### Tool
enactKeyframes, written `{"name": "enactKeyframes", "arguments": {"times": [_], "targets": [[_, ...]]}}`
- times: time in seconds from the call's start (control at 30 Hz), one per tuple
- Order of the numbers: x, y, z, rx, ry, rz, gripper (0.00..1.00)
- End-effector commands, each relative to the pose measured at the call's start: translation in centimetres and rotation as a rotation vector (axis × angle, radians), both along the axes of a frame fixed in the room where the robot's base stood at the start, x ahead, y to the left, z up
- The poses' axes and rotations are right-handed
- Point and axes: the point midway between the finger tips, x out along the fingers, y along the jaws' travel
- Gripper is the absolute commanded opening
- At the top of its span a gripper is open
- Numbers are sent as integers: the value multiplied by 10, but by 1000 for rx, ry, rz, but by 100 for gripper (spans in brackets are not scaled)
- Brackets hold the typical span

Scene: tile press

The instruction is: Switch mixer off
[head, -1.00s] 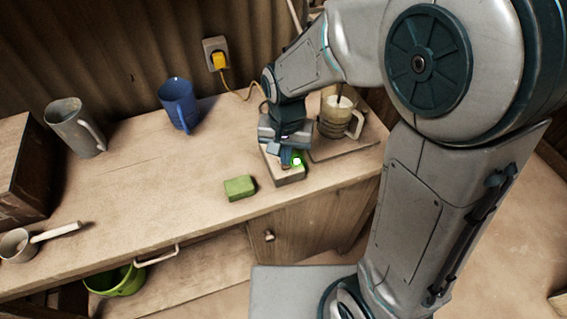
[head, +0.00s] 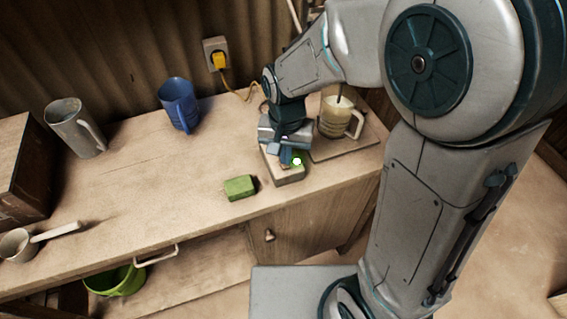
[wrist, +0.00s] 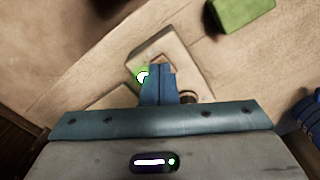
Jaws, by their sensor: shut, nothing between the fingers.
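The mixer is a glass jug (head: 334,128) with a handle and a stirring rod, standing on a flat board at the right of the worktop. A pale control box (head: 290,177) lies just in front of it, with a lit green lamp (head: 297,161). In the wrist view the box (wrist: 172,42) and glowing lamp (wrist: 142,77) lie around my fingertips. My gripper (head: 286,160) is shut and empty, low over the box. Its blue fingers (wrist: 160,82) overlap the box beside the lamp and hide part of its top. I cannot tell whether they touch the switch.
A green block (head: 239,188) lies left of the box, near the worktop's front edge. A blue mug (head: 179,105), a grey jug (head: 74,127) and a white-handled pan (head: 17,245) stand farther left. A yellow plug (head: 220,61) sits in the wall socket.

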Motion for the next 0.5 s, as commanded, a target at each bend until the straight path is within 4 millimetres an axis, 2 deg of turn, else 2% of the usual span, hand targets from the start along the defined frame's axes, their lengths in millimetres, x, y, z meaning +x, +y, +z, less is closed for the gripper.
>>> {"name": "enactKeyframes", "arguments": {"times": [0.5], "targets": [[0,0,-4,0,0,0,0]]}}
